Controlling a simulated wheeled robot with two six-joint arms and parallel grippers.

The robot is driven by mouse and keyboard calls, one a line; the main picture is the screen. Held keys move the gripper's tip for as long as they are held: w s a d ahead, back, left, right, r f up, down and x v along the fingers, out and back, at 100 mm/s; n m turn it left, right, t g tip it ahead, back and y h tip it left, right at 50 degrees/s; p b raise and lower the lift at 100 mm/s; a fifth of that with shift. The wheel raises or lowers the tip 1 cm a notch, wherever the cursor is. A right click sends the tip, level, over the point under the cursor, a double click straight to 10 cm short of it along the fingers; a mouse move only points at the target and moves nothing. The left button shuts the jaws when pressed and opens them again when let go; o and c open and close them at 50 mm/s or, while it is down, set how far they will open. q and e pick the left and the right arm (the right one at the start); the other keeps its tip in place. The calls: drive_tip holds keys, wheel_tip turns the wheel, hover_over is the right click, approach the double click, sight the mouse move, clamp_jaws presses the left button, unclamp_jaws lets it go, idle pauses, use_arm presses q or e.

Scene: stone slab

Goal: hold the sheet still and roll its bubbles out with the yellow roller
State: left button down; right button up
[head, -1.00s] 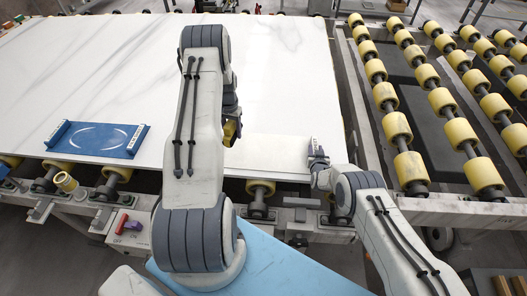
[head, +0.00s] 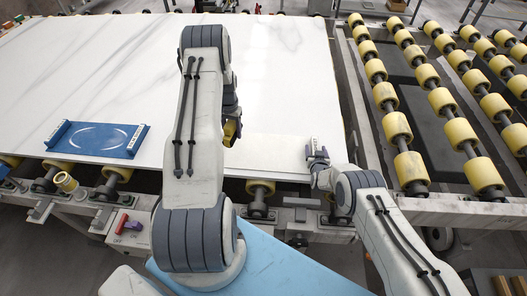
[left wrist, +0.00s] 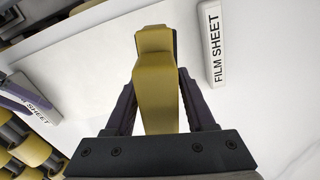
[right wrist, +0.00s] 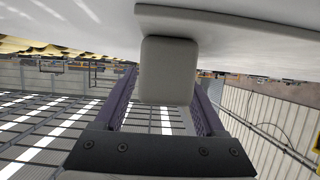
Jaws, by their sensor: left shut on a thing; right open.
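My left gripper (head: 232,112) is shut on the yellow roller (left wrist: 155,92), which fills the space between its fingers in the left wrist view. In the head view the roller (head: 230,132) is partly hidden behind my left arm, over the white slab (head: 130,75). The film sheet (head: 270,150) is a faint pale patch near the slab's front right corner. A bar labelled FILM SHEET (left wrist: 215,45) shows in the left wrist view; another is near my right gripper (head: 318,156). My right gripper is open, its fingers either side of a pale block (right wrist: 168,72). I cannot make out bubbles.
A blue tray (head: 95,138) lies on the slab at front left. Conveyor rows with yellow rollers (head: 440,98) stand right of the slab. The slab's middle is clear.

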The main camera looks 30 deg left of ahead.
drive_tip(key=v, duration=1.1)
drive_tip(key=shift+s+d+r, duration=0.1)
drive_tip(key=shift+s+d, duration=0.1)
drive_tip(key=shift+s, duration=0.15)
